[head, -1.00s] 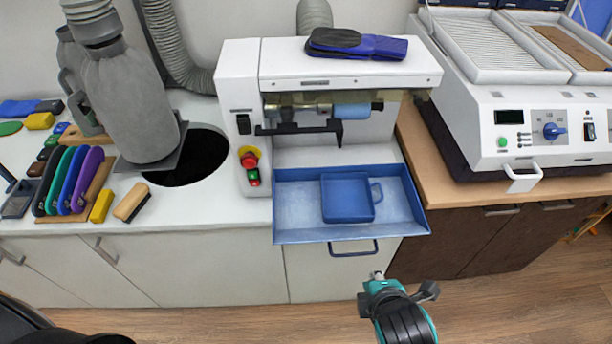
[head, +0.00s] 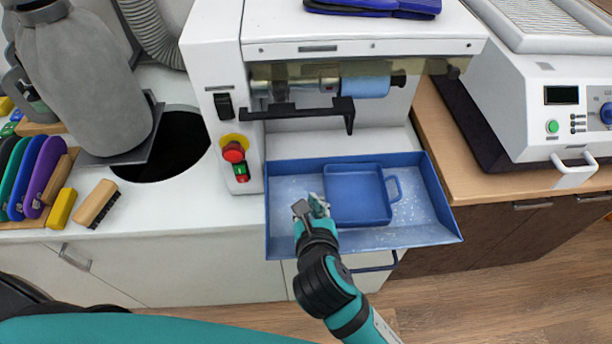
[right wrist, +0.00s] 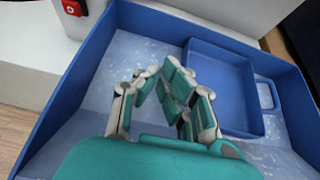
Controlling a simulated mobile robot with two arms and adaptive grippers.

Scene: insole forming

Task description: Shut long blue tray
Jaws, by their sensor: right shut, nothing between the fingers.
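The long blue tray (head: 410,170) sticks out from under the white machine, with pale dust on its floor. A smaller blue tray with a handle (head: 356,194) lies inside it. The long tray (right wrist: 85,75) and the small one (right wrist: 220,90) also show in the right wrist view. My right gripper (head: 312,205) is shut and empty, over the front left part of the long tray, just left of the small one. In the right wrist view its fingertips (right wrist: 168,75) meet above the tray floor. I cannot tell whether it touches anything. My left gripper is out of view.
The white machine (head: 222,75) stands behind the tray, with a red stop button (head: 233,152) on its left. A black bar (head: 300,113) hangs above the tray. A drawer handle (head: 375,267) is below it. Brushes and a heater unit flank the machine.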

